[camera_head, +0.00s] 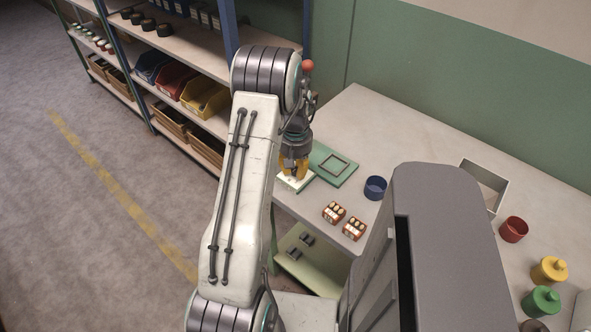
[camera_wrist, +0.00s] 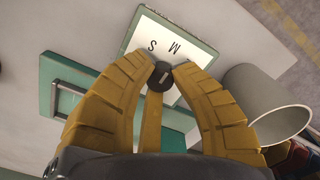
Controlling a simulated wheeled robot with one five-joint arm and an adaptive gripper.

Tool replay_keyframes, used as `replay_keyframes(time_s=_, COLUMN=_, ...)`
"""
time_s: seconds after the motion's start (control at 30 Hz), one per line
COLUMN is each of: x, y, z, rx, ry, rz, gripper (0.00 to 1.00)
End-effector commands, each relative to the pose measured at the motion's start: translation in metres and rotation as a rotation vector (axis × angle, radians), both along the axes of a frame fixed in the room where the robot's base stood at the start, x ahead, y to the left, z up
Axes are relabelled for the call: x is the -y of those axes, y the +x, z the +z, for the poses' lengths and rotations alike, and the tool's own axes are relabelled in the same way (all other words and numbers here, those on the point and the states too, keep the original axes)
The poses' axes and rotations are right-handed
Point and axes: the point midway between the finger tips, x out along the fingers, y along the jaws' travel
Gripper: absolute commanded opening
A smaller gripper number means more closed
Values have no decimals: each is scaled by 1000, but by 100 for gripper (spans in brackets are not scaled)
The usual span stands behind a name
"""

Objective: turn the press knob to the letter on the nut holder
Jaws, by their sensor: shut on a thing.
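My gripper (camera_wrist: 161,70) has its yellow fingers shut on a small dark knob (camera_wrist: 160,79) in the wrist view. The knob sits on a white dial plate (camera_wrist: 149,33) with a green edge. The letters M and S show on the plate beyond the fingertips; any other letters are hidden. I cannot tell where the knob points. In the head view my gripper (camera_head: 293,164) is over the white plate (camera_head: 297,182) at the table's left edge. Two orange-red nut holders (camera_head: 334,212) (camera_head: 354,229) stand to its right. Their letters are too small to read.
A green base with a square frame (camera_head: 344,160) lies beside the dial plate. A red ball (camera_head: 308,65) shows behind my arm. A blue cup (camera_head: 375,188) stands near the holders. A pale cylinder (camera_wrist: 262,98) is close right of my fingers in the wrist view. Shelves with bins stand left.

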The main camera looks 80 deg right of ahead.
Motion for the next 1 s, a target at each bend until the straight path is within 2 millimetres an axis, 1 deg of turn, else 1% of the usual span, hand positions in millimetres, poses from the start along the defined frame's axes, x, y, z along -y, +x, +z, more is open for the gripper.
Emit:
replay_keyframes(time_s=0.37, x=-2, y=0, z=-2, rx=1, ry=6, rz=3, gripper=0)
replay_keyframes(time_s=0.4, x=-2, y=0, z=-2, rx=1, ry=6, rz=2, gripper=26)
replay_keyframes(time_s=0.63, x=-1, y=0, z=-1, rx=0, ry=3, rz=2, gripper=47)
replay_keyframes(time_s=0.67, x=-1, y=0, z=-1, rx=0, ry=3, rz=2, gripper=49)
replay_keyframes(time_s=0.9, x=0, y=0, z=0, rx=0, ry=1, rz=2, gripper=49)
replay_keyframes(time_s=1.0, x=0, y=0, z=4, rx=0, ry=0, rz=2, gripper=49)
